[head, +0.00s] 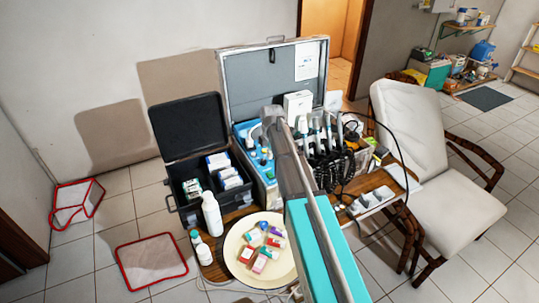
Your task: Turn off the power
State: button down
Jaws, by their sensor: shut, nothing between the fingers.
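The portable dental unit is an open grey metal case (245,85) with its lid up, in the middle of the head view. A blue control panel (242,131) with knobs and gauges lies in its left part. Several dental handpieces (328,130) with black coiled hoses stand in its right part. My gripper (268,128) is at the panel, in front of its right side, and looks shut and empty. I cannot tell if it touches the panel. No power switch can be made out; my arm hides part of the panel and the case front.
A black open box (188,125) with small packs stands left of the unit. A white bottle (212,213) and a round cream tray (240,271) with small boxes are in front. A white chair (419,130) is close on the right. Cables hang over the right side.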

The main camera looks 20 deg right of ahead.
jog(key=shift+w+r+p, duration=0.15)
jog(key=shift+r+p, duration=1.7)
jog(key=shift+r, duration=0.35)
jog(key=s+a+f+m+b, duration=0.1)
jog(key=s+a+m, duration=0.2)
jog(key=s+m, duration=0.7)
jog(key=s+a+f+m+g+b, duration=0.1)
jog(key=s+a+m, duration=0.3)
jog(key=s+m, duration=0.6)
jog(key=s+f+b, duration=0.1)
jog(key=s, duration=0.5)
